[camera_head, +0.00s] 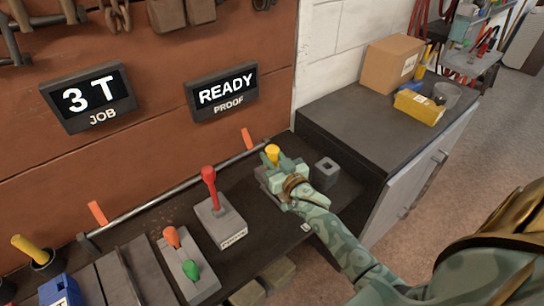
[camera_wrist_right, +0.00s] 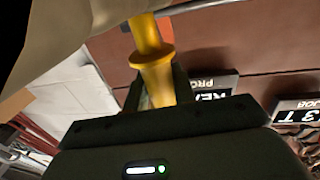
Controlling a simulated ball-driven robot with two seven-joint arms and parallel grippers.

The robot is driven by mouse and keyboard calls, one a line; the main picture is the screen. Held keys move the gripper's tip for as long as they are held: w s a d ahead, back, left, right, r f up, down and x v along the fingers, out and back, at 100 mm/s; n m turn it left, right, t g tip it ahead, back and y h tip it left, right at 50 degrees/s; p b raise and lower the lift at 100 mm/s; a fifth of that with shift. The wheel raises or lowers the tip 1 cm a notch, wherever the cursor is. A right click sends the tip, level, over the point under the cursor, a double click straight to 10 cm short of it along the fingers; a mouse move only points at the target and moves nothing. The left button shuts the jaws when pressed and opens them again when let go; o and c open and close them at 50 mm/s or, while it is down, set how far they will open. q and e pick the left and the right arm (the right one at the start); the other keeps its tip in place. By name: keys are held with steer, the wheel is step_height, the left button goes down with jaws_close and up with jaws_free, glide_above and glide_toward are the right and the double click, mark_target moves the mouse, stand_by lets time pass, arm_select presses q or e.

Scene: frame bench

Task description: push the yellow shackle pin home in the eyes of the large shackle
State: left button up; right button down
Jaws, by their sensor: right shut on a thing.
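The yellow shackle pin (camera_head: 272,152) shows its head just above my right gripper (camera_head: 277,164) in the head view. In the right wrist view its yellow shaft and flared collar (camera_wrist_right: 153,72) lie between the fingers, and the right gripper (camera_wrist_right: 158,88) is shut on it. The gripper is over a grey block (camera_head: 263,174) on the dark bench, which it partly covers. I cannot make out the large shackle or its eyes, so how far the pin sits in them is hidden. My left gripper is not in view.
A grey square block with a hole (camera_head: 327,171) stands just right of my gripper. A red-handled lever (camera_head: 209,190) and an orange-and-green lever unit (camera_head: 185,262) stand to the left. A rail (camera_head: 170,196) runs behind them. Signs read "3 T JOB" and "READY PROOF" (camera_head: 223,93).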

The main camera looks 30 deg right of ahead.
mark_target(272, 149)
steer(key=shift+f+b, duration=0.85)
steer(key=shift+f, duration=0.45)
steer(key=shift+r, duration=0.15)
steer(key=shift+r+p, duration=2.95)
steer(key=shift+p, duration=0.5)
steer(key=shift+f+b, duration=2.2)
steer(key=shift+f, duration=0.9)
steer(key=c, duration=1.1)
jaws_free()
steer(key=shift+r, duration=0.1)
steer(key=shift+o, duration=0.2)
steer(key=shift+s, duration=0.1)
